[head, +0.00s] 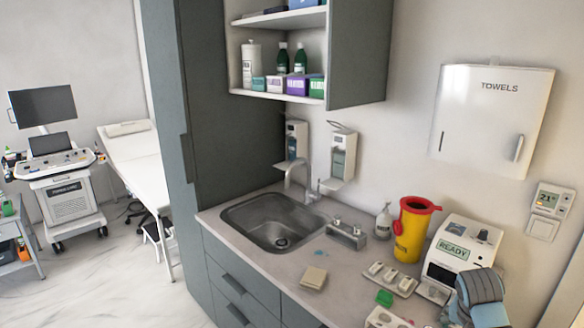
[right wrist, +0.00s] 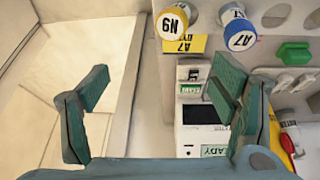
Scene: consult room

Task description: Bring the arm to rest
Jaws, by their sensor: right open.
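My right gripper (right wrist: 160,88) shows in the right wrist view with its two teal fingers spread wide apart. Nothing is held between them. A white device with a READY label (right wrist: 215,150) lies beyond and below the right finger, which covers part of it. In the head view the READY device (head: 458,258) stands at the right end of the counter. My left gripper is in neither view.
The counter holds a sink (head: 275,222), a yellow sharps bin (head: 410,235), a white tray (head: 390,279) and a green block (head: 384,298). A yellow-capped vial (right wrist: 173,24) and a blue-capped vial (right wrist: 240,35) show at the wrist view's top. A wall cabinet (head: 357,55) overhangs the counter.

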